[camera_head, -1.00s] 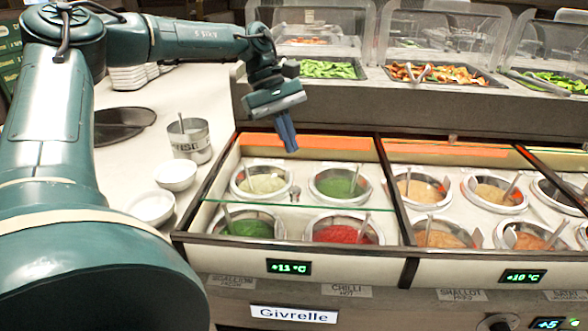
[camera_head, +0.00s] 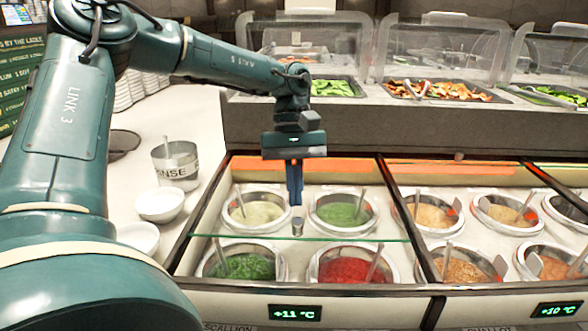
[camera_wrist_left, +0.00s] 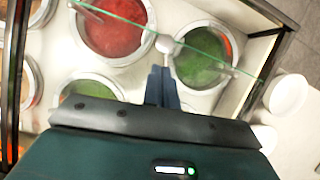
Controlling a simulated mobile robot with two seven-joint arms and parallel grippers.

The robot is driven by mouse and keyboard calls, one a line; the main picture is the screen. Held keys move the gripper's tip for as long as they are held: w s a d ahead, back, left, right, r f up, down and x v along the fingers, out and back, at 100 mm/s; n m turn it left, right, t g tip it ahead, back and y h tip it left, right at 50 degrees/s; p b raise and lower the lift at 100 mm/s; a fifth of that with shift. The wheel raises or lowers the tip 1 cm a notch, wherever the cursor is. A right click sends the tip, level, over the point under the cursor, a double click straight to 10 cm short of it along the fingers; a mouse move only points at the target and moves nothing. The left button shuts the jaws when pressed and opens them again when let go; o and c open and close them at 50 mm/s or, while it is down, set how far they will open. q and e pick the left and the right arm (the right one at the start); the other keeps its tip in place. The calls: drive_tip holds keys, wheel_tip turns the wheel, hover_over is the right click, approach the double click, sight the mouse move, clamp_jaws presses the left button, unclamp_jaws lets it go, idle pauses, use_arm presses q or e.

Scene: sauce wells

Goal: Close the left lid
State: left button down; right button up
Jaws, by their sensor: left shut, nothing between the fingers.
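The left lid (camera_head: 330,238) is a clear glass panel with a green front edge, on the left sauce counter. Its edge runs between the back and front rows of wells, so the front wells lie uncovered. A small metal knob (camera_head: 298,225) stands just behind this edge. My left gripper (camera_head: 296,203) is shut and empty, pointing down just behind the knob. In the left wrist view the shut fingers (camera_wrist_left: 162,72) reach close to the knob (camera_wrist_left: 168,45); I cannot tell whether they touch. The glass edge (camera_wrist_left: 110,17) crosses there diagonally. My right gripper is not in view.
Green (camera_head: 240,267) and red (camera_head: 345,270) sauce wells with ladles sit in front of the edge. A dark divider (camera_head: 400,205) separates the right-hand wells. White bowls (camera_head: 160,203) and a metal pot (camera_head: 177,165) stand left. Food trays with clear covers (camera_head: 420,45) are behind.

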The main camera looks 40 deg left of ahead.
use_arm(q)
drive_tip(key=shift+x, duration=1.35)
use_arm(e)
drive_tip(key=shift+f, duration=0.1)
use_arm(q)
drive_tip(key=shift+s, duration=0.1)
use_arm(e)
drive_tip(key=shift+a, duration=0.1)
